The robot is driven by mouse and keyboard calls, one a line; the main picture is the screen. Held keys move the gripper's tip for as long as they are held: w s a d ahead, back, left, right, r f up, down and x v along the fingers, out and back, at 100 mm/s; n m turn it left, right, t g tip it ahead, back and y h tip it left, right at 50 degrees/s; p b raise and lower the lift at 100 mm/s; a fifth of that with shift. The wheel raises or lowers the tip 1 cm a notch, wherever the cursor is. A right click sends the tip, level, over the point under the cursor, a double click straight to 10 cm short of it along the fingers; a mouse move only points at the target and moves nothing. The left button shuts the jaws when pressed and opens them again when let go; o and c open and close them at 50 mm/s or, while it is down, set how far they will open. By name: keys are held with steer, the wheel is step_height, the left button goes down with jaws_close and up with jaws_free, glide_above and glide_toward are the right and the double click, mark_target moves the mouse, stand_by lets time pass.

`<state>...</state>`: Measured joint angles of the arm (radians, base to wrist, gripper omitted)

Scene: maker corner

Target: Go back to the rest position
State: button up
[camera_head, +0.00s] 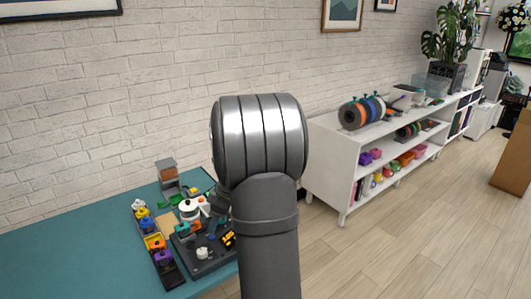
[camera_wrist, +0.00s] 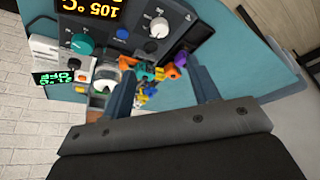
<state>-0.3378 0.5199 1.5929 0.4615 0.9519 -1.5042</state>
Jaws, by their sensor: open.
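My gripper (camera_wrist: 165,85) shows in the wrist view with its two dark fingers apart and nothing seen held between them. Beyond the fingers are small coloured parts and a dark control panel (camera_wrist: 105,38) with knobs and an orange "105 °C" readout. In the head view my arm rises through the middle of the picture, and its large grey joint hides most of what lies behind it. The gripper cannot be made out clearly there.
A teal table (camera_head: 75,262) stands at lower left, with a dark tray (camera_head: 172,274) of coloured pieces and small devices close to my arm. A white shelf unit (camera_head: 322,150) with spools stands at right. The table's left part is bare.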

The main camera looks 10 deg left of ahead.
mark_target(202, 251)
steer(key=x, duration=1.6)
steer(key=shift+s+a, duration=0.1)
steer(key=shift+r, duration=0.15)
steer(key=v, duration=1.7)
steer(key=x, duration=1.7)
steer(key=m+t, duration=0.1)
steer(key=m, duration=0.2)
steer(key=m+t, duration=0.1)
steer(key=m, duration=0.2)
steer(key=shift+s+m+h, duration=0.15)
steer(key=shift+m+h, duration=0.25)
steer(key=shift+a+m+t, duration=0.1)
steer(key=shift+m+t, duration=0.6)
steer(key=shift+m, duration=0.7)
steer(key=shift+s+m+t+h, duration=0.15)
steer(key=shift+m+h, duration=0.3)
steer(key=shift+m, duration=0.6)
steer(key=shift+w+m+t+h, duration=0.1)
steer(key=shift+m+t+h, duration=0.25)
steer(key=shift+m, duration=0.7)
steer(key=shift+o, duration=0.5)
